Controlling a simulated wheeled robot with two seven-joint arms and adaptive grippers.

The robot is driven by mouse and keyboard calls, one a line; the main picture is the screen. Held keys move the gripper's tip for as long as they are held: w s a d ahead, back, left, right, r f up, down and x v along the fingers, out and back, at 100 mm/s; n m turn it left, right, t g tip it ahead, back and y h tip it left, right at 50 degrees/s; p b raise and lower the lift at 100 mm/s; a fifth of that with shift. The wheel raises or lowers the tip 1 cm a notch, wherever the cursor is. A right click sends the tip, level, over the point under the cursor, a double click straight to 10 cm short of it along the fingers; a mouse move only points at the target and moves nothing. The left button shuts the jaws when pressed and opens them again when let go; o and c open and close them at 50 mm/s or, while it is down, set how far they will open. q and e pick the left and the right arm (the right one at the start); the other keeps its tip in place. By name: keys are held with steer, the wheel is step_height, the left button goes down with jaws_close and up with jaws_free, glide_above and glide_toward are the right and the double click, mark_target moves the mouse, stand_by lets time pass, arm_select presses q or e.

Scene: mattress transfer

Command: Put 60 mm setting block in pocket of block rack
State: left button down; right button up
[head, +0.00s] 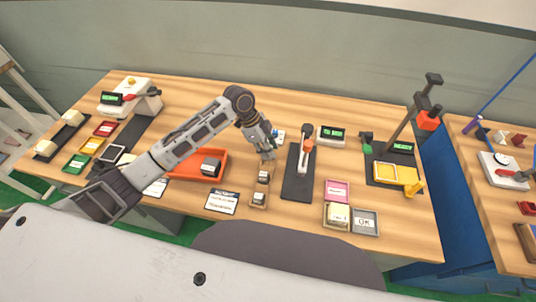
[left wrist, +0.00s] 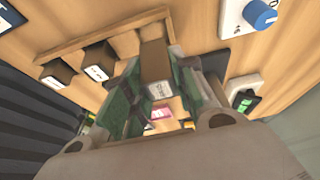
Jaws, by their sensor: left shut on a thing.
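My left gripper (head: 265,148) is shut on a brown block with a white label, the setting block (left wrist: 156,62). Its label is too small to read surely. In the head view the gripper hides most of that block, at the far end of the wooden block rack (head: 260,187). The rack also shows in the left wrist view (left wrist: 103,35), with two labelled dark blocks (left wrist: 98,62) standing in its pockets. The held block is beside the rack's other end; I cannot tell whether it is inside a pocket. My right gripper is not in view.
An orange tray (head: 183,170) with a dark block stands left of the rack. A black stand with an orange-topped lever (head: 303,165) is close on the right. A display box (head: 331,136) stands behind it. A label card (head: 222,202) lies in front.

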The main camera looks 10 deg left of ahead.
arm_select(q)
steer(key=shift+f, duration=1.8)
steer(key=c, duration=1.2)
jaws_free()
steer(key=shift+f, duration=0.15)
steer(key=shift+o, duration=0.2)
steer(key=v, duration=1.2)
